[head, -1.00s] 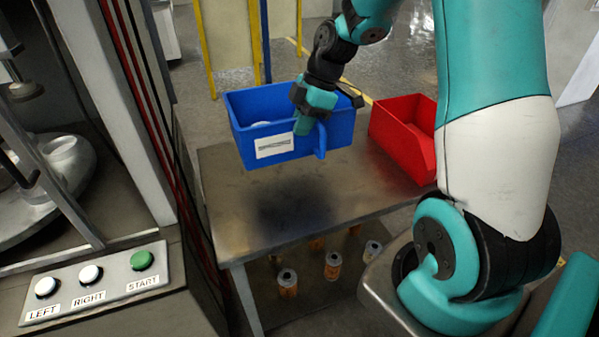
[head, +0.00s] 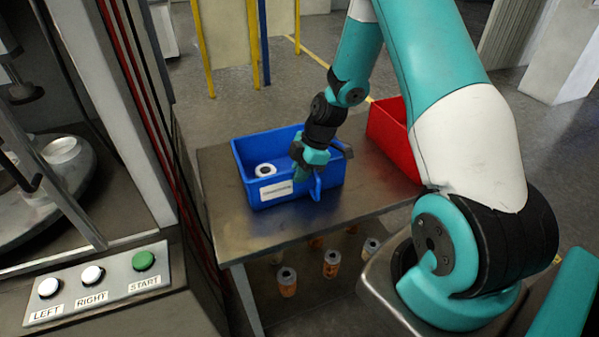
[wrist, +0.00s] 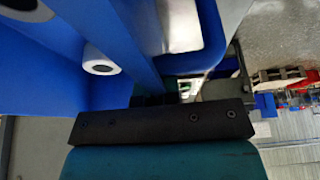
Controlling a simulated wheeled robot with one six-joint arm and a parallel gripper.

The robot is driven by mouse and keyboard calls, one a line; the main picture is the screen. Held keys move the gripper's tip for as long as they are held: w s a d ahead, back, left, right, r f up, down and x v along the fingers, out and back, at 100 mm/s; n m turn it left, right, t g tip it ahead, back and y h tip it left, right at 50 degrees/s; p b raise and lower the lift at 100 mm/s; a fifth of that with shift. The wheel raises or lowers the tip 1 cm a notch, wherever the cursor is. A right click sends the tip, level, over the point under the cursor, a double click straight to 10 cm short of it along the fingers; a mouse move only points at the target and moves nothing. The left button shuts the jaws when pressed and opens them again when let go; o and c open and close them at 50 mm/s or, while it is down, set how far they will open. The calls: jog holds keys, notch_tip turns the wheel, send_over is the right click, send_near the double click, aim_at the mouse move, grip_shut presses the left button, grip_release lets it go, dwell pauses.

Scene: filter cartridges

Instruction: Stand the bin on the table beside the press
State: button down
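The blue bin (head: 250,155) is on the metal table (head: 270,231) beside the press (head: 50,160), upright, its base seeming to rest on the tabletop. A white cartridge with a dark centre (head: 265,170) is inside it, and a white label is on its front. My gripper (head: 305,172) is at the bin's front right, around the handle that sticks out there, and appears shut on it. In the wrist view the bin (wrist: 30,75) fills the upper left, close against my gripper, with the cartridge (wrist: 100,62) inside. The fingertips are mostly hidden.
A red bin (head: 392,135) stands on the table to the right, behind my arm. Several orange cartridges (head: 331,263) stand on a shelf under the table. The button panel (head: 95,283) is at the lower left. The tabletop in front of the blue bin is bare.

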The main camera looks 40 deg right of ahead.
jog(key=shift+f, duration=0.15)
jog(key=c, duration=1.3)
grip_release()
